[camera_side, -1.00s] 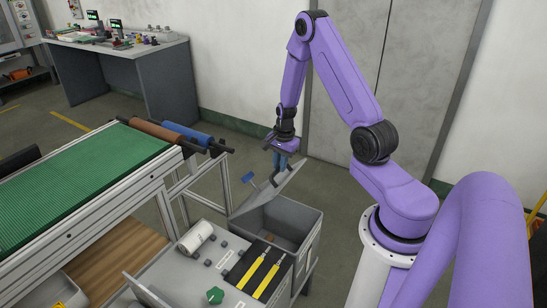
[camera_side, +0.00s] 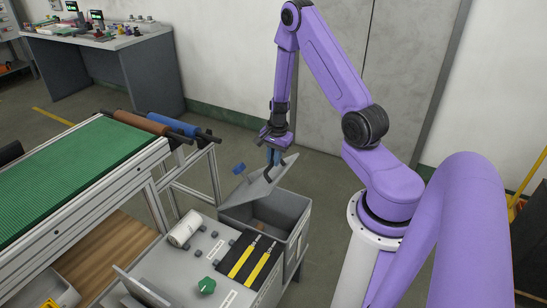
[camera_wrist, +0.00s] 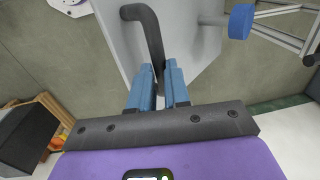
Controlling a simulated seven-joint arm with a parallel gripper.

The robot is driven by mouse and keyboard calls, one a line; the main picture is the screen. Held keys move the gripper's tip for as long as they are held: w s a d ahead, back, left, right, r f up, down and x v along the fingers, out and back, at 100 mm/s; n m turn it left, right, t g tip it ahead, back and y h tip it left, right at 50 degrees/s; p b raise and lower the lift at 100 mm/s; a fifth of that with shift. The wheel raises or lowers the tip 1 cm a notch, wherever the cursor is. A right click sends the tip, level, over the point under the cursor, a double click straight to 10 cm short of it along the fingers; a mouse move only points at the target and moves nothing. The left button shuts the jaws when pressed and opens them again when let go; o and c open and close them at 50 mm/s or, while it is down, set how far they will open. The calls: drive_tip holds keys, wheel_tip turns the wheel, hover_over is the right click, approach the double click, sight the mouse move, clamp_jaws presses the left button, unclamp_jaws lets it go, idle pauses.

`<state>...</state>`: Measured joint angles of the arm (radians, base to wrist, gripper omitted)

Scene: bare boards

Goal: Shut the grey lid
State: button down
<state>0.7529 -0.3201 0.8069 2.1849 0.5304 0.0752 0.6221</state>
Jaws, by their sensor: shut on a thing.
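The grey lid (camera_side: 262,188) is tilted up and open at the back left of a grey bin (camera_side: 302,221). A black bent handle (camera_side: 284,165) and a blue knob on a stem (camera_side: 239,168) stick out from its upper face. My gripper (camera_side: 272,158) is above the lid. In the wrist view, my gripper's blue fingers (camera_wrist: 158,88) are closed around the end of the black handle (camera_wrist: 147,35). The lid's light grey panel (camera_wrist: 185,60) fills the upper middle, with the blue knob (camera_wrist: 241,21) to the right. Part of the handle's end is hidden between the fingers.
A grey bench top in front of the bin carries a white roll (camera_side: 185,228), two yellow-handled tools (camera_side: 258,262) and a green knob (camera_side: 206,286). A green conveyor (camera_side: 75,185) stands on the left. Floor is clear behind the bin.

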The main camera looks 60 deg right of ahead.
drive_tip(key=shift+s, duration=0.2)
drive_tip(key=c, duration=1.1)
unclamp_jaws()
drive_tip(key=shift+c, duration=0.2)
drive_tip(key=shift+o, duration=0.2)
drive_tip(key=shift+w, duration=0.1)
drive_tip(key=shift+r, duration=0.15)
drive_tip(key=shift+w+r, duration=0.1)
drive_tip(key=shift+r, duration=0.35)
wheel_tip(320, 180, up, 16)
drive_tip(key=s, duration=0.1)
drive_tip(key=shift+s, duration=0.4)
drive_tip(key=shift+r, duration=0.1)
